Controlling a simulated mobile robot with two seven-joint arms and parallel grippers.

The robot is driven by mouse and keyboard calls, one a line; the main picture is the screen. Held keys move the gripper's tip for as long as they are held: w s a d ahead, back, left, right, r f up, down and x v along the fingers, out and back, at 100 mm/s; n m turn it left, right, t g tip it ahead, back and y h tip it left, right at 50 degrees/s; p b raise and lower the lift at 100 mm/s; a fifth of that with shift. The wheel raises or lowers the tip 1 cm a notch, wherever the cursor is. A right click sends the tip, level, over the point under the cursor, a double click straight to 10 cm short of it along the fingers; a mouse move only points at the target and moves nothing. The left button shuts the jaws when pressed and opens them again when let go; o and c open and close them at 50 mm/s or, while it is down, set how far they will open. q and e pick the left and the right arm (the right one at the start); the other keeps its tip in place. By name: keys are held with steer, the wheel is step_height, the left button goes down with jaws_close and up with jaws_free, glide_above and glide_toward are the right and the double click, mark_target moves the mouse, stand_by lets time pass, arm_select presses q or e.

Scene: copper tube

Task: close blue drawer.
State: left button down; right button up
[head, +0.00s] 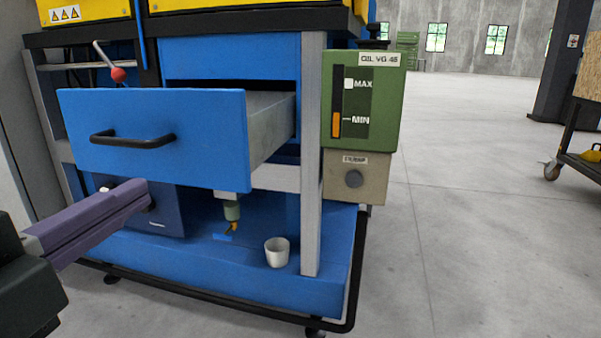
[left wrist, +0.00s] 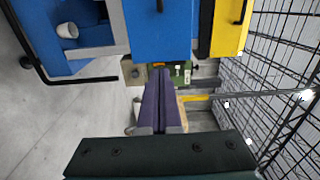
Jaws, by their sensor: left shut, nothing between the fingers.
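The blue drawer (head: 205,115) is pulled out of the workbench, and its grey side wall shows on the right. Its front has a black bar handle (head: 133,140). In the left wrist view, a blue panel that looks like the drawer front (left wrist: 155,35) fills the top middle. My left gripper (head: 142,195) has purple fingers and is shut and empty. In the head view its tips are below the handle, in front of the lower part of the bench. The fingers also show in the left wrist view (left wrist: 160,75). I cannot tell the exact gap to the drawer. My right gripper is not in view.
A green oil box (head: 390,110) is mounted right of the drawer. A white cup (head: 277,252) stands on the blue lower shelf (head: 220,275). A red-knobbed lever (head: 117,74) is above the drawer. The floor to the right is free up to a cart (head: 580,170).

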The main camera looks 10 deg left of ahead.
arm_select(q)
steer(key=b, duration=0.5)
glide_toward(222, 148)
steer(key=w, duration=0.5)
steer(key=shift+w+d+f, duration=0.1)
steer(key=shift+w+f, duration=0.05)
steer(key=shift+w, duration=0.1)
steer(key=shift+w+d, duration=0.1)
steer(key=shift+w, duration=0.6)
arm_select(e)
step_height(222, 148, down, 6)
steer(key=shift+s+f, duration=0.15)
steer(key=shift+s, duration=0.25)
